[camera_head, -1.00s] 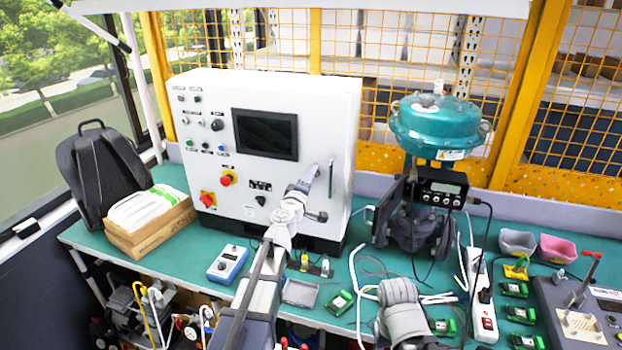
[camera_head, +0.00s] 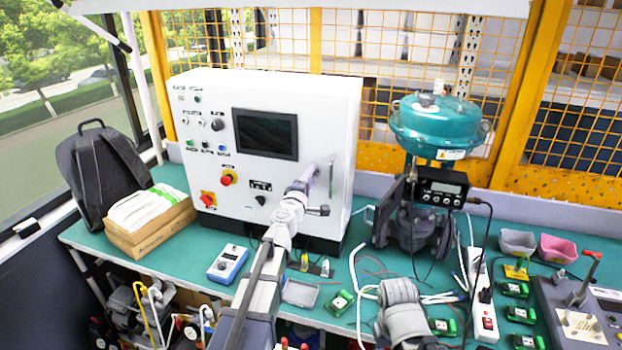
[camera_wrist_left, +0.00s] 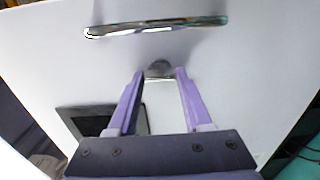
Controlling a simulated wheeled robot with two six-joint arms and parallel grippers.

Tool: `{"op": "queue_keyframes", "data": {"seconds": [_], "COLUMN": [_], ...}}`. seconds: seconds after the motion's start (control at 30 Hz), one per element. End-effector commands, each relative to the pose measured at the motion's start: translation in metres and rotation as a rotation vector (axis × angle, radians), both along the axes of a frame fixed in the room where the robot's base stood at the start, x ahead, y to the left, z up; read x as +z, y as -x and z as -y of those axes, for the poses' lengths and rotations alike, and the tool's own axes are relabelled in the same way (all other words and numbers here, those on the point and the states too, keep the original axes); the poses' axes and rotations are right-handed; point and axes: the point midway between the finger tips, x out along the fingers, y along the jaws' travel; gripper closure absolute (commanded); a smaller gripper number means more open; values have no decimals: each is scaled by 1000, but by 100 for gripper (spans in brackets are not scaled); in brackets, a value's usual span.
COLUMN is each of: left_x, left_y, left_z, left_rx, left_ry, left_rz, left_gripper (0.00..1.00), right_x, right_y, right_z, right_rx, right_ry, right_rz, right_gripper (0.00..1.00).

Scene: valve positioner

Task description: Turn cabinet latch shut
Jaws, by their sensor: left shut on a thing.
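The white cabinet (camera_head: 325,115) stands on the green bench, with a long vertical handle (camera_head: 331,181) on its front right. My left gripper (camera_head: 313,172) is at the cabinet front, just left of that handle, and hides the latch in the head view. In the left wrist view, the purple fingers (camera_wrist_left: 158,72) stand on either side of a small grey rounded latch (camera_wrist_left: 158,68) on the white door, shut on it. The long handle also shows in the left wrist view (camera_wrist_left: 155,27). The latch's exact angle is hard to tell. My right gripper is not in view.
The cabinet front also carries a dark screen (camera_head: 265,134) and several knobs and buttons. A teal valve actuator (camera_head: 435,125) stands right of the cabinet. A blue meter (camera_head: 228,264), cables and green modules lie on the bench. A cardboard box (camera_head: 150,228) sits at left.

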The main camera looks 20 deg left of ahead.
Motion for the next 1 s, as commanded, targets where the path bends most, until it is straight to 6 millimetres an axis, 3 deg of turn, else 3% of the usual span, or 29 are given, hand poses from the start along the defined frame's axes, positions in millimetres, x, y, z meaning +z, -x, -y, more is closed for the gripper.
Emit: {"op": "queue_keyframes", "data": {"seconds": [0.1,0.13,0.37,0.73,1.0], "left_x": [0,0,0,0,0], "left_y": [0,0,0,4,38], "left_z": [0,0,0,0,-1], "left_rx": [1,1,1,0,1], "left_ry": [3,2,1,0,0], "left_rz": [0,0,0,0,0], "left_gripper": [100,48,22,20,20], "right_x": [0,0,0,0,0], "right_y": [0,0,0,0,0], "right_z": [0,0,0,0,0], "right_rx": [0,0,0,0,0], "right_ry": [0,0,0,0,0], "right_rz": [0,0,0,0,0], "right_gripper": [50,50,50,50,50]}}
